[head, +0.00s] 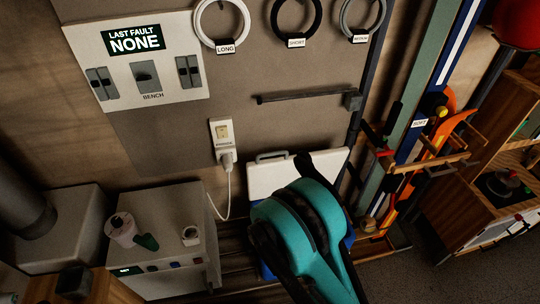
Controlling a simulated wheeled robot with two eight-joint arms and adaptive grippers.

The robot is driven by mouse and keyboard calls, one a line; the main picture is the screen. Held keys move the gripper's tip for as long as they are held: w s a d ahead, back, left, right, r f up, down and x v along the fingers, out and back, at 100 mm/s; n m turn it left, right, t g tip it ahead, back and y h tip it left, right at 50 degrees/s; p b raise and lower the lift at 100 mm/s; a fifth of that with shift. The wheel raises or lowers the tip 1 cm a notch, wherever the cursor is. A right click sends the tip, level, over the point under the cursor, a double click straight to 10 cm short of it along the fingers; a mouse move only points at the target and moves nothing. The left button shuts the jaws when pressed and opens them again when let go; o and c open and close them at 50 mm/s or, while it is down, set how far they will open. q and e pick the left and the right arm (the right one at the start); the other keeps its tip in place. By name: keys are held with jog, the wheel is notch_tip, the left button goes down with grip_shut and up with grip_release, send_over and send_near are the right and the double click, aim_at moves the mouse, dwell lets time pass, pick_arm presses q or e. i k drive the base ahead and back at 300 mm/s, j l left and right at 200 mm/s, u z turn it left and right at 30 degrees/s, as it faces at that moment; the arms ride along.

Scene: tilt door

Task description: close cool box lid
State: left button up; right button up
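The cool box's white lid (275,179) stands raised, leaning back toward the wall, with a grey handle on its top edge. Its blue body (267,268) shows only in small parts at the left and right of my teal arm, which covers most of it. Black parts at the far end of this arm (327,166) overlap the lid's right part; whether they touch it, I cannot tell. I cannot make out the fingertips there. My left gripper is not in view.
A white cord hangs from the wall socket (223,131). A rack with long boards (420,90) and a wooden shelf (490,175) stand at the right.

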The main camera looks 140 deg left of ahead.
aim_at(264, 177)
jog(key=u, duration=4.5)
jog(key=i+z, duration=0.1)
jog(key=i, duration=0.2)
